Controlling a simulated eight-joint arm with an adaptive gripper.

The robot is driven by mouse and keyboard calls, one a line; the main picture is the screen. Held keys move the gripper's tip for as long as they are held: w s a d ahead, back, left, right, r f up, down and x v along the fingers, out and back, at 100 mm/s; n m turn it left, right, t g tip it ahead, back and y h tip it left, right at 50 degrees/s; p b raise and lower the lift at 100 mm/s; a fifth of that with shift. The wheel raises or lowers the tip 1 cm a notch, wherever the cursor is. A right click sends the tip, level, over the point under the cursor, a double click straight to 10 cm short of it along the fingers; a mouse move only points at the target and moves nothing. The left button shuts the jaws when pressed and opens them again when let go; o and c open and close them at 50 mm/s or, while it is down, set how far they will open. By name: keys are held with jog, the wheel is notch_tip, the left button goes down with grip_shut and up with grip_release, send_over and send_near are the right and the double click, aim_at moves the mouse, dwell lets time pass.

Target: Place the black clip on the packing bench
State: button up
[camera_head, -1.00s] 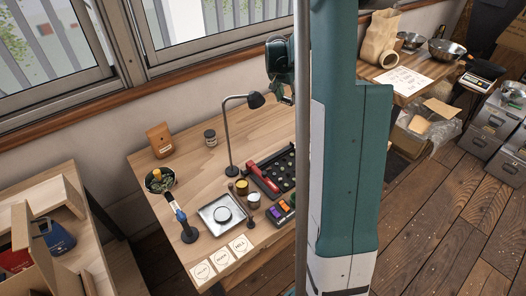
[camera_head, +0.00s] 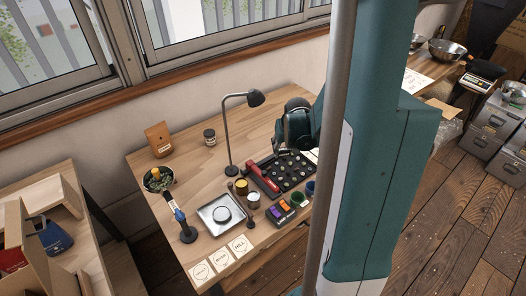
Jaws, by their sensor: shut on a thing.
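My gripper (camera_head: 299,147) hangs at the end of my teal wrist, above the back right part of a wooden bench (camera_head: 187,130). It is small and dark against a black tray, and its fingers are hard to make out. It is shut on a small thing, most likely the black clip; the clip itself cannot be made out. A second bench (camera_head: 439,91) shows at the upper right, partly hidden by my arm. I cannot tell which of the two is the packing bench.
A square metal tray (camera_head: 205,222), small cups and cards lie in front. A scale (camera_head: 474,83) is at right.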

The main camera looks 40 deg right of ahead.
jog(key=shift+s+a+f+n, duration=0.2)
jog(key=shift+s+a+n, duration=0.1)
jog(key=shift+s+a, duration=0.3)
jog(key=shift+s+a+f+n, duration=0.15)
jog(key=shift+s+a+n, duration=0.25)
jog(key=shift+a, duration=0.3)
jog(key=b, duration=0.2)
send_near(261, 154)
jog(key=shift+s+d+f, duration=0.3)
jog(key=shift+s+f, duration=0.1)
jog(key=shift+s, duration=0.2)
jog(key=shift+s+d+f, duration=0.35)
jog(key=shift+s, duration=0.2)
jog(key=shift+w+f+b, duration=0.3)
jog(key=shift+w+f, duration=0.4)
jog(key=shift+w, duration=0.3)
jog(key=shift+w+f+b, duration=0.25)
jog(key=shift+w+f, duration=0.45)
jog(key=shift+w, duration=0.3)
jog(key=shift+c, duration=0.3)
jog(key=shift+f, duration=0.2)
jog(key=o, duration=0.7)
